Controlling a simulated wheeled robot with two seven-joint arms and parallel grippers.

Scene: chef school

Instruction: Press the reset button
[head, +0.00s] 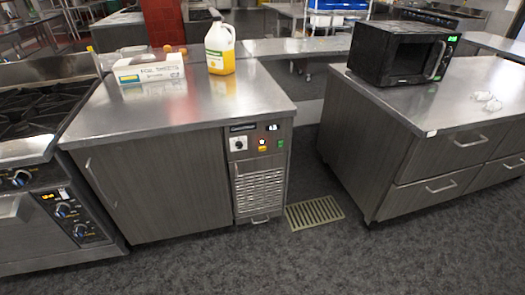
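A control panel (251,153) is on the front right of a steel-topped cabinet, above a vented grille (259,190). It carries a white square with a dark knob (239,144), a small red and yellow button or lamp (262,142), a green one (280,143) and a small dark display (273,127) with light digits. The lettering is too small to read, so I cannot tell which of these is the reset button. Neither of my grippers is in view.
The cabinet's steel top (165,112) holds a foil box (149,67) and a jug of yellow liquid (220,48). A stove (40,130) stands at the left. A drawer counter (440,120) with a black microwave (402,53) stands at the right. Carpet (290,260) in front is clear, with a floor grate (314,213).

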